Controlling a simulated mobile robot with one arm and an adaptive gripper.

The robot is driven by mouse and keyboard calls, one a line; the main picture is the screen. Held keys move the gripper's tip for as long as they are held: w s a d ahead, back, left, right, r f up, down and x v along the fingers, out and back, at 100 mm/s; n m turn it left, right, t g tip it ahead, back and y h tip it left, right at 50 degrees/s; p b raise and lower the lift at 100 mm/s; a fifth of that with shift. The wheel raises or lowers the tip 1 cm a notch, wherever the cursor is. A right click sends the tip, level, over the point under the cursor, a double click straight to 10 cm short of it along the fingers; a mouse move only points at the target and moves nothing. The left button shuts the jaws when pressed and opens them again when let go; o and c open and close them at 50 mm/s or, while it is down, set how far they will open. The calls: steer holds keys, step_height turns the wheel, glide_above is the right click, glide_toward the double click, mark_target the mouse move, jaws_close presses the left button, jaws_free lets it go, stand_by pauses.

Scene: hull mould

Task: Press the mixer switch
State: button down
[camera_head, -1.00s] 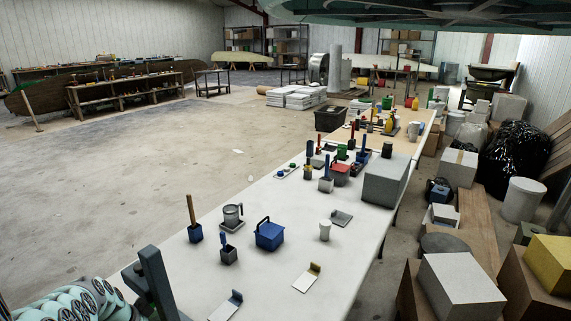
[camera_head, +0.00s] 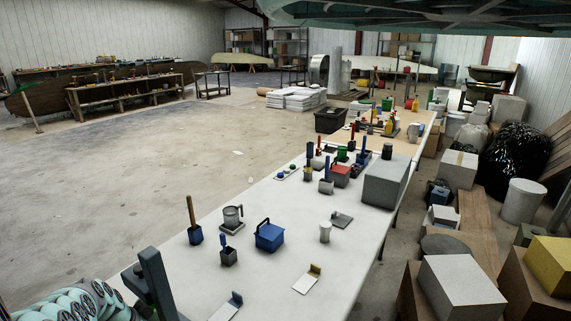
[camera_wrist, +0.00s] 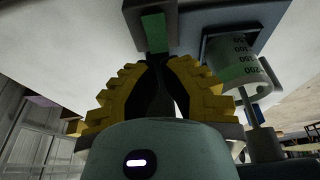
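In the wrist view my gripper (camera_wrist: 164,64) points up the picture, its yellow-backed fingers with dark pads closing together at the tips. No object shows between them. A grey block with a green strip (camera_wrist: 154,33), likely the mixer switch, is directly beyond the fingertips; I cannot tell whether they touch it. To the right, a whitish measuring cup (camera_wrist: 235,55) with printed numbers appears upside down, with a shaft (camera_wrist: 257,113) running from it to a dark cylinder (camera_wrist: 265,146). In the head view a dark grey upright post (camera_head: 157,285) stands at the bottom left; the switch is not discernible there.
Boxes (camera_head: 460,290) crowd the floor on the right. Open floor (camera_head: 140,180) lies left.

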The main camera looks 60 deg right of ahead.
steer(key=shift+f+b, duration=2.15)
stand_by(1.0)
steer(key=shift+r, duration=0.15)
steer(key=p+v, duration=0.2)
steer(key=p, duration=0.1)
steer(key=a+p+v, duration=0.1)
steer(key=p+v, duration=0.2)
steer(key=shift+a+r+p, duration=0.65)
steer(key=shift+r+p, duration=0.35)
steer(key=shift+p, duration=0.15)
steer(key=shift+a+r+p, duration=0.65)
steer(key=shift+r+p, duration=0.35)
steer(key=shift+p, duration=0.15)
